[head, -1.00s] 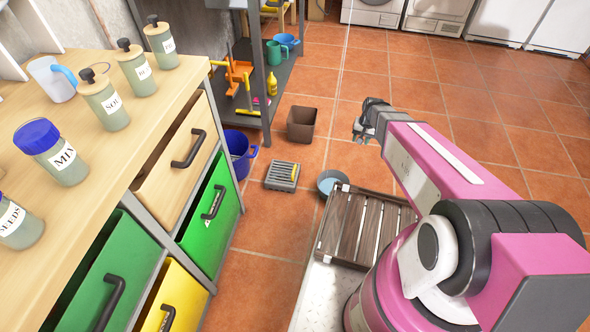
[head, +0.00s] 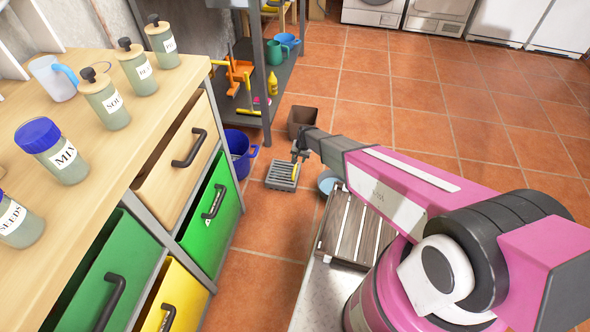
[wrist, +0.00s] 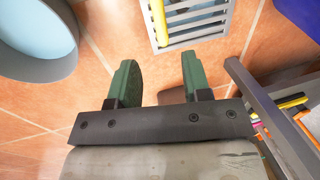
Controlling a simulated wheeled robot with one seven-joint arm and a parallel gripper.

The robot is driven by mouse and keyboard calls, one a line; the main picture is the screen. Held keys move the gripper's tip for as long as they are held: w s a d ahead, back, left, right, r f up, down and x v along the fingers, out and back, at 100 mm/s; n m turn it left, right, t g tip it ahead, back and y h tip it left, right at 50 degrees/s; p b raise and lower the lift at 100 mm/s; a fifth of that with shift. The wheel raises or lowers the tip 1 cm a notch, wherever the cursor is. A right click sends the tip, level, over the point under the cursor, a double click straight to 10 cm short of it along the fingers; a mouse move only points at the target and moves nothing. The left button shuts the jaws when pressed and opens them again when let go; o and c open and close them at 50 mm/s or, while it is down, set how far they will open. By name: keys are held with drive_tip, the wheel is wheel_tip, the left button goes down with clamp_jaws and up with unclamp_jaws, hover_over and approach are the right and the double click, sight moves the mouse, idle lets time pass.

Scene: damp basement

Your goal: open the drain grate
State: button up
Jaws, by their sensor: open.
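The grey drain grate (head: 281,174) lies on the tiled floor, with slots and a yellow bar on it. In the wrist view the grate (wrist: 205,18) shows at the top, partly cut off, with the yellow bar (wrist: 158,22) along its left side. My gripper (head: 298,156) hangs above the grate's far right part in the head view and hides some of it. In the wrist view my gripper (wrist: 160,82) has its two green fingers apart, with only floor between them; the grate is beyond the fingertips. Whether the grate lies flush cannot be told.
A brown bin (head: 301,118) and a blue bucket (head: 238,150) stand near the grate. A blue bowl (head: 327,182) lies right of it, also in the wrist view (wrist: 35,38). A wooden crate (head: 352,232) is nearer. Open floor lies to the right.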

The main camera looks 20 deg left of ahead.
sight(295, 169)
drive_tip(key=f, duration=0.3)
drive_tip(key=a+f, duration=0.1)
drive_tip(key=f, duration=0.2)
drive_tip(key=a+f, duration=0.1)
drive_tip(key=f, duration=0.2)
drive_tip(key=shift+s+f, duration=0.1)
drive_tip(key=shift+f, duration=0.3)
clamp_jaws()
